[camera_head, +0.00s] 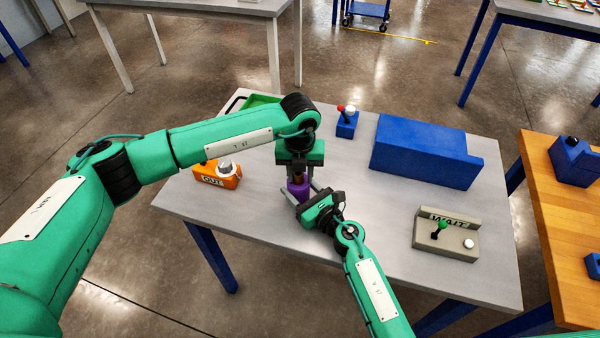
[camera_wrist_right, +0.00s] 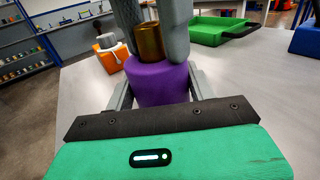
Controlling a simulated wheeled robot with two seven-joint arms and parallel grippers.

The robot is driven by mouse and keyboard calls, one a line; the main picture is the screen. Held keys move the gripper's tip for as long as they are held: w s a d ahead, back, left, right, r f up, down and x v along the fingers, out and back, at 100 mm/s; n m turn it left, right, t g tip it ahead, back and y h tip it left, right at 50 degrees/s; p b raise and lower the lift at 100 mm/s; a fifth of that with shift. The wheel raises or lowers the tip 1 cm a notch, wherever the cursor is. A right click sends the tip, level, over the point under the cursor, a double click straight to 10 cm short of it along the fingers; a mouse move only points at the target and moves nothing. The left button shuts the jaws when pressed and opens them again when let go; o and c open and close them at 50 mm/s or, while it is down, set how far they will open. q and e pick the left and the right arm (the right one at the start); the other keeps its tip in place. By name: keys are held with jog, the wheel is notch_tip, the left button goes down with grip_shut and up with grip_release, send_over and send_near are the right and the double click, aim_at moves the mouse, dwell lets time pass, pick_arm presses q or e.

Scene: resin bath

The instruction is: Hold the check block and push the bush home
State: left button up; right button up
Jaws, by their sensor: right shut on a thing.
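The purple check block (camera_head: 297,189) stands near the middle of the grey table, upright in the right wrist view (camera_wrist_right: 158,84). My right gripper (camera_head: 301,196) is shut on it, one finger on each side. The brass bush (camera_wrist_right: 150,42) stands upright at the top of the block; how deep it sits I cannot tell. My left gripper (camera_wrist_right: 152,30) points down from above, its grey fingers on both sides of the bush, seemingly closed on it. In the head view the left gripper and arm hide most of the bush.
An orange OUT box (camera_head: 216,176) with a pale knob stands left. A green tray (camera_head: 262,100) is behind. A blue switch box (camera_head: 347,124), a large blue block (camera_head: 425,152) and a grey WAIT stand (camera_head: 446,232) stand right. The table front is mostly clear.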

aim_at(298, 174)
pick_arm(q)
jog(key=shift+s+a+f, duration=0.2)
jog(key=shift+a+f, duration=0.15)
jog(key=shift+f, duration=0.4)
pick_arm(e)
jog(key=shift+s+a+f, duration=0.1)
jog(key=shift+s+a, duration=0.05)
jog(key=shift+a, duration=0.1)
pick_arm(q)
jog(key=shift+r, duration=0.4)
pick_arm(e)
jog(key=shift+w+d+f, duration=0.15)
jog(key=shift+w+f, duration=0.1)
pick_arm(q)
notch_tip(298, 174, up, 13)
jog(key=shift+w+f, duration=0.15)
jog(key=shift+w, duration=0.05)
jog(key=shift+w+d, duration=0.1)
pick_arm(e)
jog(key=o, duration=0.9)
jog(key=shift+w, duration=0.1)
jog(key=shift+r, duration=0.1)
